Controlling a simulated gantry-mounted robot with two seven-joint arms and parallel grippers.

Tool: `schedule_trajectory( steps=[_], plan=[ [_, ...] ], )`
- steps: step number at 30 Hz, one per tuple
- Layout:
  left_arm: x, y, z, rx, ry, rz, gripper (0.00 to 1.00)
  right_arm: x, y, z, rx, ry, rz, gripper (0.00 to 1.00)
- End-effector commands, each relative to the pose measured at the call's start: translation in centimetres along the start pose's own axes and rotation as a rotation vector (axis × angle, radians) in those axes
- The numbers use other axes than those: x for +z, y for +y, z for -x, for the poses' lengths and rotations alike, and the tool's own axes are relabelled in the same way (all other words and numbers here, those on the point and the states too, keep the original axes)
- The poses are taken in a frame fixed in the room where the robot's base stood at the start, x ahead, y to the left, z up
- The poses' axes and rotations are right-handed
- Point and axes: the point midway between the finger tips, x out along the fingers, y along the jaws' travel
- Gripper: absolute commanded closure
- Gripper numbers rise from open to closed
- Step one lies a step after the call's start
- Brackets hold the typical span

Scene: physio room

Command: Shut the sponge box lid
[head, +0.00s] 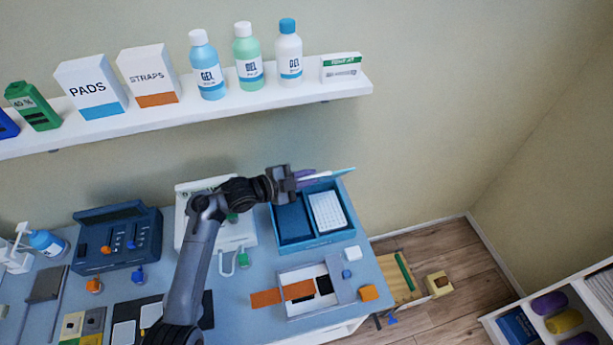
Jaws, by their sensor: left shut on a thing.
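The sponge box (321,243) is an open blue box at the right back of the table in the head view. Its left part holds a dark blue pad and its right part a white gridded piece. The light blue lid (338,174) stands raised at the box's back edge, seen almost edge-on. My left gripper (306,178) is at the lid's left end, above the back of the box, and is shut on the lid. The exact contact is small and partly hidden by the gripper. My right gripper is not in view.
A shelf (330,90) with bottles and cartons runs above. A blue device (118,240) stands at the left.

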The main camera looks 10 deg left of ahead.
Motion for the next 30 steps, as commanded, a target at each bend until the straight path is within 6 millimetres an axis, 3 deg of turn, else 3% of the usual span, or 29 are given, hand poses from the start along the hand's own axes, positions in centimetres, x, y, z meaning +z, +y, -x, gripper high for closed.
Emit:
schedule_trajectory(
  steps=[8, 21, 30],
  plan=[
    [0.1, 3.3, 0.0, -0.037, -0.001, -0.099, 1.00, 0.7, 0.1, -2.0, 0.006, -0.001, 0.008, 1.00],
    [0.8, 11.6, -0.3, -0.160, 0.002, -0.396, 1.00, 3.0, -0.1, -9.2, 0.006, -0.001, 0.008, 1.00],
    [1.5, 14.6, -0.7, -0.216, 0.001, -0.531, 1.00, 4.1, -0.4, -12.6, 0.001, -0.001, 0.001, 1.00]
  ],
)
